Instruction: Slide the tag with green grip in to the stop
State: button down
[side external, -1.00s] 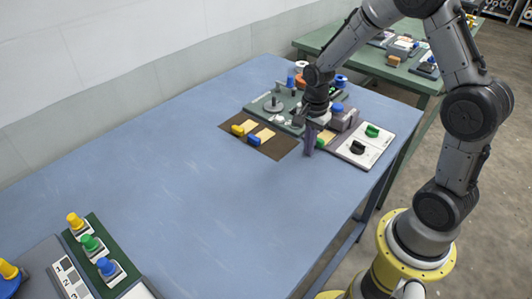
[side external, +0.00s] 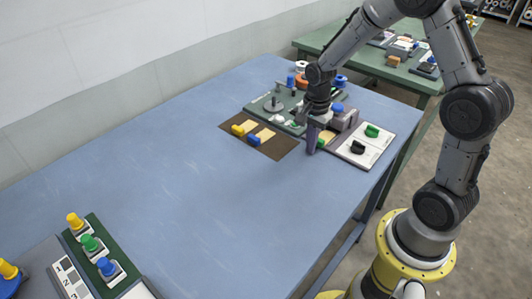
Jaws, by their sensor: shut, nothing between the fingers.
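The tag with the green grip (side external: 321,143) is partly hidden beside my gripper; only a small green part and a pale strip show. The tag sits at the right end of the brown mat, near the grey press base. My gripper (side external: 311,150) points down and is shut, with nothing between the fingers. Its fingers are just left of the green grip; I cannot tell whether they touch it. The stop and the slot are too small or hidden to make out.
Tags with yellow (side external: 238,129) and blue (side external: 254,140) grips lie on the brown mat (side external: 279,151). A white panel (side external: 375,144) carries green (side external: 372,130) and black (side external: 357,147) knobs. A panel with coloured knobs (side external: 90,243) stands front left. The blue table (side external: 190,170) is clear between.

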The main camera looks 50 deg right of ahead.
aim_at(323, 136)
jog(key=shift+d, duration=0.25)
jog(key=shift+d, duration=0.3)
jog(key=shift+d, duration=0.35)
jog(key=shift+d, duration=0.35)
jog(key=shift+d, duration=0.35)
